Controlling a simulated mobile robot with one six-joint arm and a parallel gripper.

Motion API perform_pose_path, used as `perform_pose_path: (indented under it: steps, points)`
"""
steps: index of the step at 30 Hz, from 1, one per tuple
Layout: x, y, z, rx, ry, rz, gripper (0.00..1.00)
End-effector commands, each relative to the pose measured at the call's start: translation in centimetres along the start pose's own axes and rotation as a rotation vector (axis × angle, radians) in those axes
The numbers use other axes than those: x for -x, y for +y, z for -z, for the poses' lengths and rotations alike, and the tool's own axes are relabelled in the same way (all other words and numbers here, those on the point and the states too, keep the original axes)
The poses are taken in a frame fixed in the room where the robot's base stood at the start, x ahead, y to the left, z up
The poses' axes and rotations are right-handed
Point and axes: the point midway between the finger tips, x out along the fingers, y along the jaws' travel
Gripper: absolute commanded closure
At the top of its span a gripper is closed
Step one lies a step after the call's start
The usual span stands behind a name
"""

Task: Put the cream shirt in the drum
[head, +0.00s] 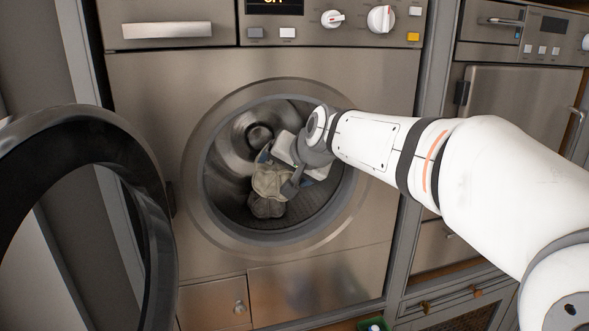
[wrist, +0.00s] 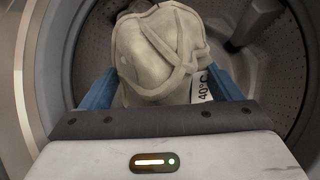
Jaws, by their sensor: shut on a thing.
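The cream shirt (head: 269,187) is a crumpled bundle inside the drum opening of the washing machine in the head view. My gripper (head: 283,172) reaches through the round opening and is shut on the shirt. In the wrist view the shirt (wrist: 158,55) sits between the two blue fingers of my gripper (wrist: 158,92), with a white "40°C" tag at its right. The perforated metal drum (wrist: 252,68) surrounds it. In the head view the drum (head: 228,152) shows behind and left of the shirt. I cannot tell whether the shirt touches the drum's floor.
The round door (head: 160,235) stands open at the left. The washer's front (head: 140,80) has knobs and buttons along its top. A second appliance (head: 520,95) stands at the right. A green container (head: 372,325) shows at the bottom edge.

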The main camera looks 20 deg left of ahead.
Motion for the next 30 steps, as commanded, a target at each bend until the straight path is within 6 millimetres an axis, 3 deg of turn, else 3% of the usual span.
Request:
perform_pose_path:
  steps: [6,21,30]
  points:
    - [-2.5,-0.7,1.8,0.001,-0.001,0.0,0.43]
    - [-9.0,-1.1,4.0,0.001,-0.001,0.0,0.44]
    - [-11.0,-1.2,4.8,0.002,0.0,0.002,0.44]
